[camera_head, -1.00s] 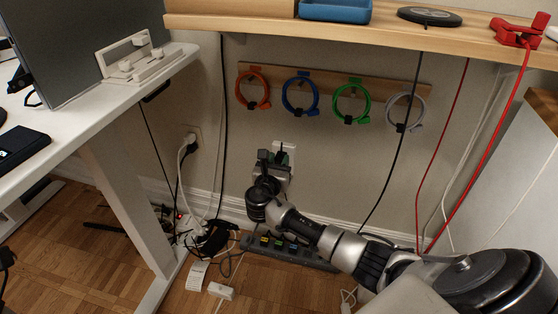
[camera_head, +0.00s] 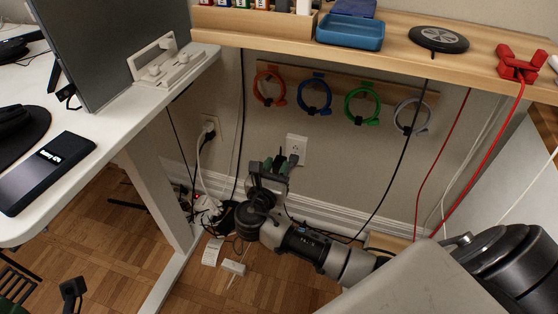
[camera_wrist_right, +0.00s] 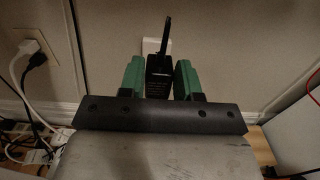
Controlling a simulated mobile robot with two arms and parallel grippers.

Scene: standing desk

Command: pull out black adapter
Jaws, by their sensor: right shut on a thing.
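The black adapter (camera_wrist_right: 159,76) is between the two green finger pads of my right gripper (camera_wrist_right: 160,80) in the right wrist view. The gripper is shut on its sides. A dark prong or cable piece rises above the adapter. In the head view, my right gripper (camera_head: 275,167) is just below and left of the white wall outlet (camera_head: 297,146), whose upper face shows. The outlet is partly hidden behind the adapter in the wrist view (camera_wrist_right: 151,45). I cannot tell whether the adapter still touches the outlet. My left gripper is not in view.
A second outlet (camera_head: 210,127) with plugged cords is at the left. Coloured cable loops hang on a wooden rail (camera_head: 336,89) above. A black cable and a red cable (camera_head: 489,180) hang at the right. The white desk (camera_head: 95,120) and wooden shelf (camera_head: 390,42) bound the space.

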